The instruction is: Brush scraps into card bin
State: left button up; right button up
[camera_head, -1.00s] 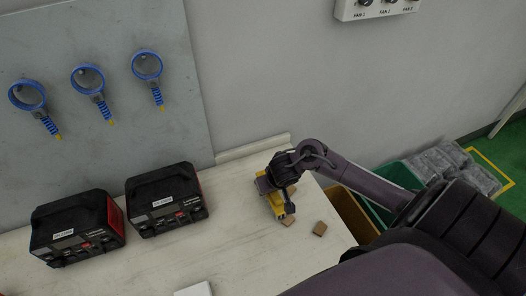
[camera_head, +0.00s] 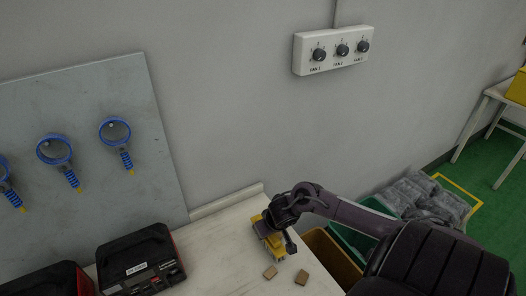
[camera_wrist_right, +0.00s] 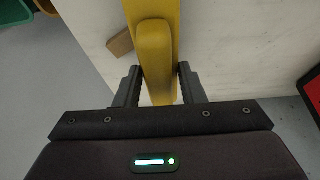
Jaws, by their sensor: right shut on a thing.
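My right gripper (camera_head: 277,218) is shut on a yellow brush (camera_head: 268,240) over the far right part of the white bench. In the right wrist view the yellow handle (camera_wrist_right: 155,62) sits between the two fingers of my right gripper (camera_wrist_right: 160,88). Two small brown scraps lie on the bench: one (camera_head: 270,271) just in front of the brush, the other (camera_head: 302,278) to its right. One scrap (camera_wrist_right: 121,43) shows beside the handle in the wrist view. A yellow-brown bin (camera_head: 326,252) stands just past the bench's right edge; my arm partly hides it. My left gripper is out of view.
A green bin (camera_head: 350,240) stands beyond the yellow-brown one, near grey wrapped bundles (camera_head: 422,200). Two black-and-red cases (camera_head: 140,262) stand at the bench's left. A raised ledge (camera_head: 228,202) runs along the wall. Blue rings hang on the grey panel (camera_head: 110,85).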

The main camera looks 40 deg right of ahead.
jog(key=shift+s+d+p, duration=0.35)
jog(key=shift+d+p, duration=0.05)
jog(key=shift+d, duration=0.95)
jog(key=shift+s+d+p, duration=0.3)
jog(key=shift+d+p, duration=0.05)
jog(key=shift+d, duration=1.05)
jog(key=shift+s+d+p, duration=0.35)
jog(key=shift+d+p, duration=0.05)
jog(key=shift+d, duration=0.95)
jog(key=d, duration=0.3)
jog(key=shift+s, duration=0.35)
notch_tip(320, 180, up, 7)
jog(key=p, duration=0.9)
